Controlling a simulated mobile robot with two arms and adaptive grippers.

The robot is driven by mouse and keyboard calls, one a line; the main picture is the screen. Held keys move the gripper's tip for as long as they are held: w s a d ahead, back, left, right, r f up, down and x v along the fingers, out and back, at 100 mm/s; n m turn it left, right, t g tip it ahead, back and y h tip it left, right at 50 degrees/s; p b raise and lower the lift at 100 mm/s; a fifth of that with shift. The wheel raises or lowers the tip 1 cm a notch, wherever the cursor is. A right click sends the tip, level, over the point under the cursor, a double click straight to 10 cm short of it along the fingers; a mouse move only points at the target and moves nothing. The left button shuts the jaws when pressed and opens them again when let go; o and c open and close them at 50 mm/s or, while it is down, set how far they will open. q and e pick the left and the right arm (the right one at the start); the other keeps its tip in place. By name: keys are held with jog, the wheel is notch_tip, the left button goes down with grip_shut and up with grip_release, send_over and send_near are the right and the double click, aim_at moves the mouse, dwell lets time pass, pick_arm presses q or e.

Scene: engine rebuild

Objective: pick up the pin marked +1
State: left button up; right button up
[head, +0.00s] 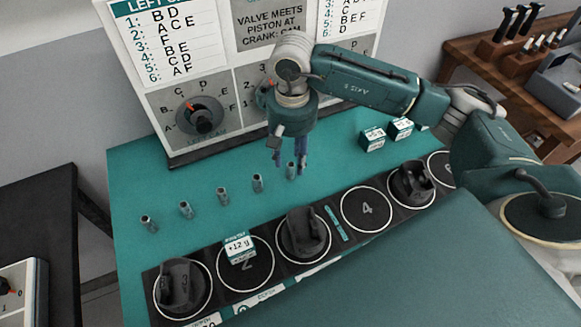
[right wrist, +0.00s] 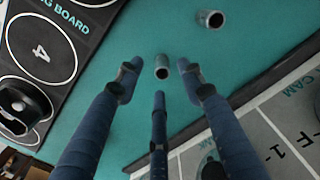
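Several small grey cylindrical pins stand upright in a slanting row on the teal table. The rightmost pin (head: 291,171) is at my right gripper (head: 289,161); the others, such as this pin (head: 257,183) and the far left pin (head: 149,224), stand to its left. I cannot read a +1 marking on any pin. In the right wrist view, my right gripper (right wrist: 158,82) has its blue fingers spread, with one pin (right wrist: 162,67) in the gap, not visibly touched. A second pin (right wrist: 211,19) stands beyond. My left gripper is not in view.
A black board with numbered circles (head: 367,208) lies in front of the pins, several holding dark pistons. A panel with a dial (head: 202,118) stands behind. Small teal boxes (head: 372,140) sit at right. The table's left part (head: 135,185) is clear.

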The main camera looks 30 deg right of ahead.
aim_at(291, 164)
notch_tip(291, 164, down, 4)
jog(key=shift+w+f+p, duration=0.15)
jog(key=shift+f+p, duration=0.05)
jog(key=shift+p, duration=0.9)
jog(key=shift+f, duration=0.25)
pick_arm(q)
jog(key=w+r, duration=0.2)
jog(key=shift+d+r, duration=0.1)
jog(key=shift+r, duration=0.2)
pick_arm(e)
jog(key=shift+f, duration=0.1)
jog(key=shift+c, duration=0.8)
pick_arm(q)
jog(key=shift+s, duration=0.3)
pick_arm(e)
grip_shut()
